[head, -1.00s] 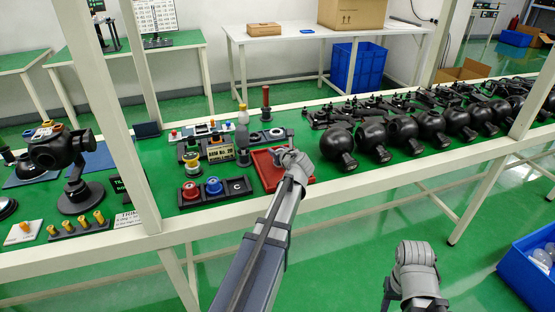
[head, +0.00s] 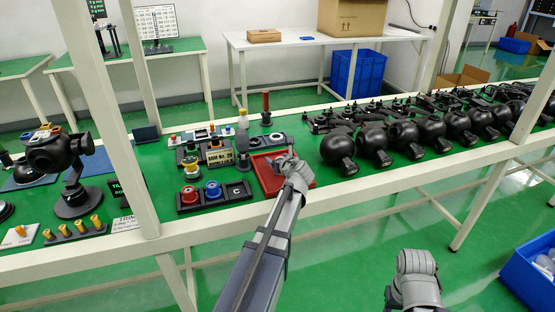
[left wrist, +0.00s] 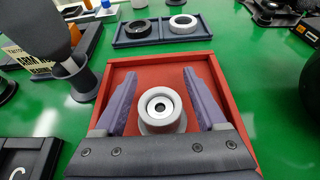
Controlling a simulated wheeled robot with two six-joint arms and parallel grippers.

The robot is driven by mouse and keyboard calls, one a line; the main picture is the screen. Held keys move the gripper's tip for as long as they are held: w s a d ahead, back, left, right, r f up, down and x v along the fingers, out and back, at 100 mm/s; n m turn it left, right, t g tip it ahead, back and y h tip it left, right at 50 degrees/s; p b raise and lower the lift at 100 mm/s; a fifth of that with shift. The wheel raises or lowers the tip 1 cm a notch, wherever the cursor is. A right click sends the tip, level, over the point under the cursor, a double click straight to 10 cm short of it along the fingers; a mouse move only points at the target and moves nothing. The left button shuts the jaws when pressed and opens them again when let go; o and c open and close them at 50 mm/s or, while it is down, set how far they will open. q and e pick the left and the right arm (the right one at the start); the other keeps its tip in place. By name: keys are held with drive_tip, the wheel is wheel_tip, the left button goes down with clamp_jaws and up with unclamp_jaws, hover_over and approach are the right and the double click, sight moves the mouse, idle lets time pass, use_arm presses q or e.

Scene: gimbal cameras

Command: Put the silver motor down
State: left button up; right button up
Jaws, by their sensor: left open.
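The silver motor (left wrist: 160,108) sits upright in the red tray (left wrist: 228,92) in the left wrist view. It is a round silver ring with a dark centre. My left gripper (left wrist: 159,92) is open, with one purple-grey finger on each side of the motor and a visible gap to it. In the head view the left gripper (head: 288,160) is low over the red tray (head: 262,176) and mostly hides the motor. My right gripper (head: 415,262) hangs in front of the bench, away from the tray; its fingers cannot be made out.
A dark two-ring holder (left wrist: 158,30) lies behind the tray. A dark cup holding a grey-handled tool (left wrist: 75,78) stands just left of it. A block with red and blue rings (head: 213,194) is to the left. Black ball-shaped units (head: 338,147) line the bench to the right.

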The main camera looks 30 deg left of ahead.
use_arm(q)
drive_tip(key=shift+r, duration=0.2)
drive_tip(key=p+v, duration=0.5)
drive_tip(key=v, duration=0.7)
use_arm(e)
wheel_tip(320, 180, up, 5)
drive_tip(key=shift+f, duration=0.1)
